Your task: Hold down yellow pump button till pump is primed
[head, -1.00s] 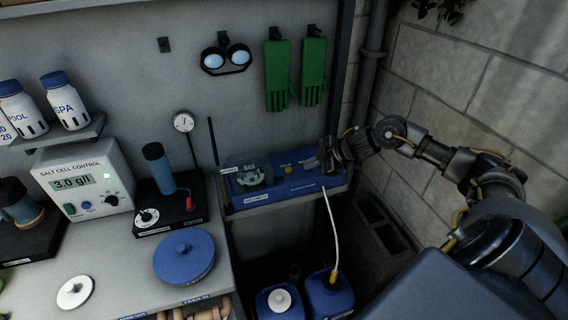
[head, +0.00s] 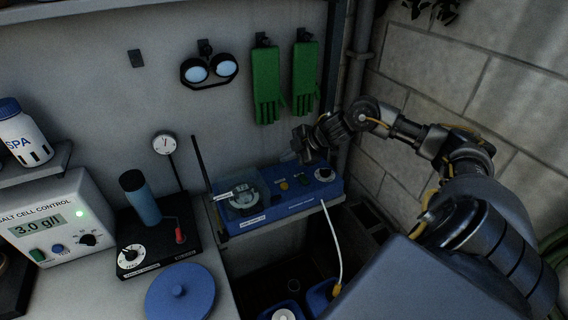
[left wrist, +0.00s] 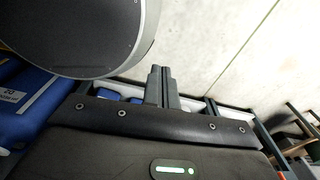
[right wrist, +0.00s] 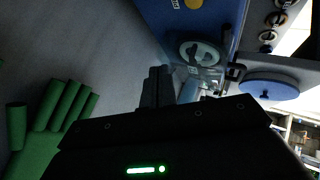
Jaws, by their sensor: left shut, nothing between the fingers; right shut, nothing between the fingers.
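The blue pump unit (head: 285,206) sits on a small shelf against the wall, with a clear round pump head (head: 243,196) at its left. Its yellow button (head: 284,185) is uncovered in the head view, with a small green button (head: 302,180) and a dark knob (head: 324,174) to its right. The yellow button also shows at the top edge of the right wrist view (right wrist: 193,3). My right gripper (head: 289,156) is shut and empty, above and behind the yellow button, apart from it. My left gripper (left wrist: 160,84) is shut and empty, only in its wrist view.
Green gloves (head: 266,83) and goggles (head: 210,68) hang on the wall above the pump. A black base with a blue cylinder (head: 141,198) and the salt cell control box (head: 50,222) stand left. A white tube (head: 333,240) runs down from the pump's front.

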